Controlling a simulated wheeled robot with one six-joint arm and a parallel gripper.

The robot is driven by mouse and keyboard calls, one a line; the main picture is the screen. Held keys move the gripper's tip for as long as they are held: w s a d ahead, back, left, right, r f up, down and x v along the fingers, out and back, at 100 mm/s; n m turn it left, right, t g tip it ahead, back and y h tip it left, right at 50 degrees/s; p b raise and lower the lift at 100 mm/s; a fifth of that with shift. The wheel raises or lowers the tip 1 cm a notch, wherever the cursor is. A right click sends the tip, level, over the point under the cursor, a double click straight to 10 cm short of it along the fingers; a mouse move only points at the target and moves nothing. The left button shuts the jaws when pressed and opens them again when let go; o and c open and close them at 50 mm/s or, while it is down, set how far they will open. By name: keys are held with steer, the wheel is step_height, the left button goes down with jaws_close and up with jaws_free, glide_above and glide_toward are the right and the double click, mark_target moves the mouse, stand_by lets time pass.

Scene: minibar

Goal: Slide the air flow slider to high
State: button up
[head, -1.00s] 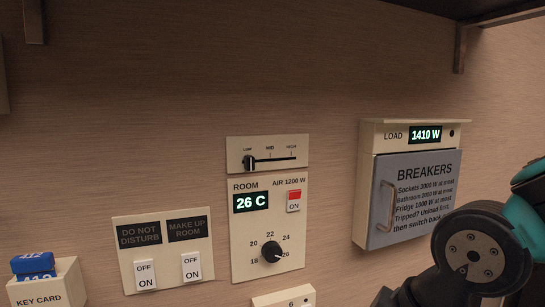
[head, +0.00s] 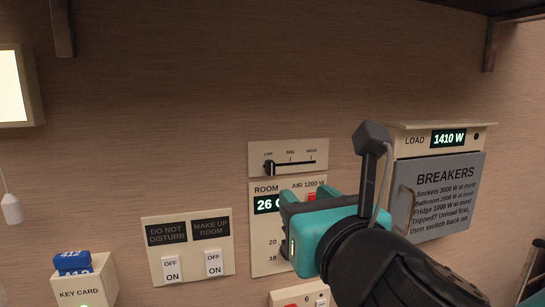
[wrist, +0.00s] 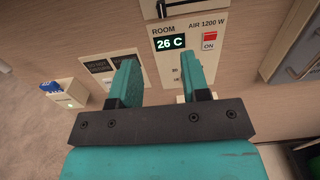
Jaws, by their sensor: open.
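The air flow slider panel (head: 288,157) is a cream plate on the wall, with marks from low at left to high at right. Its black slider knob (head: 270,168) stands at the low end of the slot. In the wrist view, the knob (wrist: 161,8) is cut by the top edge. My gripper (head: 287,208) is in front of the room thermostat, below and right of the knob in the head view. In the wrist view, my gripper (wrist: 161,72) has its two teal fingers spread, with nothing between them. It appears apart from the knob.
The thermostat panel (head: 262,259) reads 26 C and is partly hidden by my gripper. The breaker box (head: 448,185) juts out at right, with a handle. A switch plate (head: 190,273) and key card holder (head: 82,292) are at left. A dark shelf overhangs above.

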mark_target(272, 166)
steer(key=p+x, duration=0.7)
steer(key=x, duration=0.7)
steer(key=shift+w, duration=0.3)
steer(key=shift+w+a+f+p, duration=0.15)
steer(key=shift+w+p, duration=0.3)
steer(key=shift+w, duration=0.15)
jaws_close()
